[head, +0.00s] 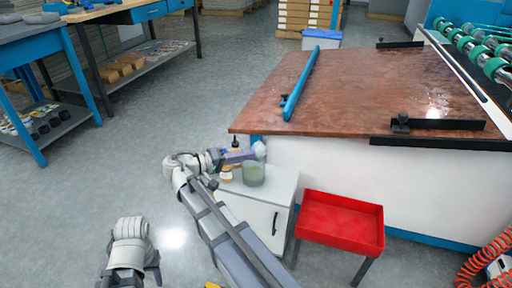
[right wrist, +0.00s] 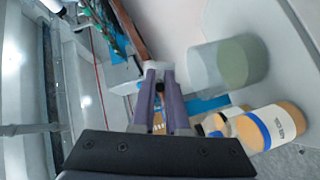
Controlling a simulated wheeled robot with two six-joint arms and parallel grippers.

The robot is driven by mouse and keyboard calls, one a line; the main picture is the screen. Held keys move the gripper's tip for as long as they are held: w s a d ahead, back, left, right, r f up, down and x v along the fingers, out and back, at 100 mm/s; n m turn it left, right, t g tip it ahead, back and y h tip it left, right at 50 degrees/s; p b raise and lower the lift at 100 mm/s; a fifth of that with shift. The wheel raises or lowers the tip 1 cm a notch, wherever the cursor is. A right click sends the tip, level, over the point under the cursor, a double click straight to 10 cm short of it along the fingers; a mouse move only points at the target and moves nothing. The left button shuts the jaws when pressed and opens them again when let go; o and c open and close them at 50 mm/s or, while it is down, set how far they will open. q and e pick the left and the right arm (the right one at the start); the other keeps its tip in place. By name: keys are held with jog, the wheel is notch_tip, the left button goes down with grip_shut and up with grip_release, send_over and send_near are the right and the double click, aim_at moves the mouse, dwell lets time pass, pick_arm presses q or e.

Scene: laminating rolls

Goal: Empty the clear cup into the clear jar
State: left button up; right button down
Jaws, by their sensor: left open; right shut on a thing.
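The clear jar (head: 253,174) stands upright on a white cabinet top and looks greenish inside. It also shows, turned sideways, in the right wrist view (right wrist: 232,62). My right gripper (head: 250,154) is shut on a small pale, see-through thing, seemingly the clear cup (head: 260,148), just above the jar's rim. In the right wrist view my purple fingers (right wrist: 158,75) come together, but the cup is hardly visible there. Its tilt and contents cannot be told. My left gripper (head: 132,277) is open and empty at the lower left, away from the jar.
Small bottles, one with an orange, blue and white label (right wrist: 270,128), stand beside the jar on the white cabinet (head: 262,212). A red tray (head: 340,225) is right of the cabinet. A large brown-topped table (head: 350,95) stands behind. The floor at left is open.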

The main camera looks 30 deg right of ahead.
aim_at(262, 153)
jog(key=shift+r+m, duration=0.25)
jog(key=shift+m, duration=0.05)
jog(key=shift+f, duration=0.15)
jog(key=shift+y+p, duration=0.3)
jog(key=shift+p, duration=0.05)
jog(key=m+p, duration=0.1)
jog(key=s+r+m+t+y+p, duration=0.1)
jog(key=m+p, duration=0.1)
jog(key=s+r+m+t+p, duration=0.1)
jog(key=shift+d, duration=0.35)
pick_arm(q)
notch_tip(262, 153, up, 8)
jog(key=p, duration=0.2)
pick_arm(e)
jog(key=m+t, duration=0.1)
jog(key=m, duration=0.1)
jog(key=s+m+t+y, duration=0.1)
jog(key=m, duration=0.1)
jog(key=r+m+t+y, duration=0.1)
jog(key=m+t, duration=0.1)
jog(key=shift+s+d, duration=0.3)
pick_arm(q)
jog(key=shift+r+p, duration=0.1)
jog(key=shift+p, duration=0.2)
pick_arm(e)
jog(key=shift+r, duration=0.1)
